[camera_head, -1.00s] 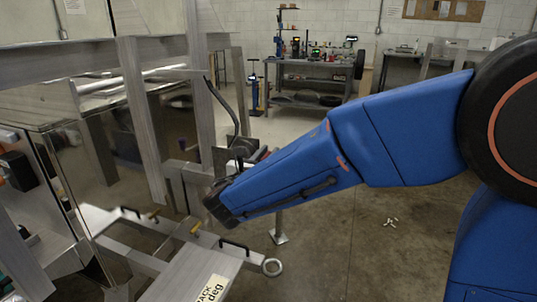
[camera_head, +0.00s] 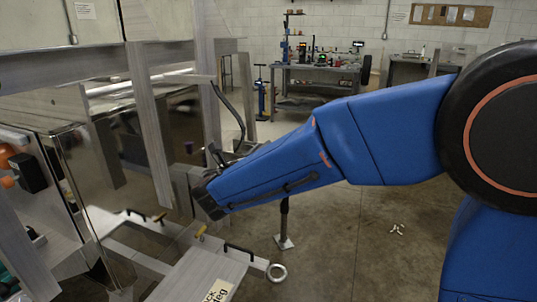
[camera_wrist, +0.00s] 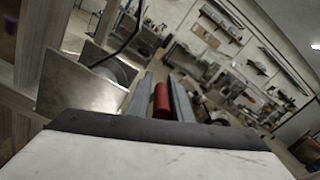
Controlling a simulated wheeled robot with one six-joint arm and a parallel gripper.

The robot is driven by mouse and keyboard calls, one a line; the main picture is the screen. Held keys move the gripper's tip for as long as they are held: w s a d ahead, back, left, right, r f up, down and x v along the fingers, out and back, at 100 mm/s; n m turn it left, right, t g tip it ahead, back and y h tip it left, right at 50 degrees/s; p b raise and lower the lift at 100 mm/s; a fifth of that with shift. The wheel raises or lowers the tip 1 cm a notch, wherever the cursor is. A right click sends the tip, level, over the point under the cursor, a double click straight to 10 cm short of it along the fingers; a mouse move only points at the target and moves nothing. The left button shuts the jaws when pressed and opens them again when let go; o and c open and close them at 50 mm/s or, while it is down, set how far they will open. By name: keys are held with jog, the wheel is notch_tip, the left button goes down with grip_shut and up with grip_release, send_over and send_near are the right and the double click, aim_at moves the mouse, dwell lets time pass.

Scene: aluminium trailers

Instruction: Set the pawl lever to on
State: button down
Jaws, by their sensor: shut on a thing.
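In the wrist view, my gripper (camera_wrist: 160,80) has its two grey fingers on either side of a red cylindrical piece (camera_wrist: 161,101). It is shut on this piece, which looks like a lever grip; I cannot tell for sure that it is the pawl lever. Left of the fingers are a square metal plate (camera_wrist: 78,84) and a round disc behind it, apparently the winch. A black curved rod (camera_head: 232,105) rises there in the head view. The fingers and red piece are hidden behind my blue arm in the head view. The lever's on or off position is not readable.
The aluminium trailer frame (camera_head: 148,125) with its uprights stands at the left. A lower beam with black handles (camera_head: 239,248) and a ring (camera_head: 277,272) reaches forward. A support leg (camera_head: 284,225) stands beyond my arm. A workbench (camera_head: 315,75) is at the back. The right floor is mostly open.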

jog(key=a+n, duration=0.1)
jog(key=w+a+n, duration=0.1)
jog(key=a+n, duration=0.1)
jog(key=w+a+n, duration=0.1)
jog(key=a+n, duration=0.1)
jog(key=shift+a+f, duration=0.15)
jog(key=shift+f, duration=0.1)
dwell(0.6)
jog(key=c, duration=1.9)
grip_release()
jog(key=shift+o, duration=1.1)
jog(key=shift+a, duration=0.1)
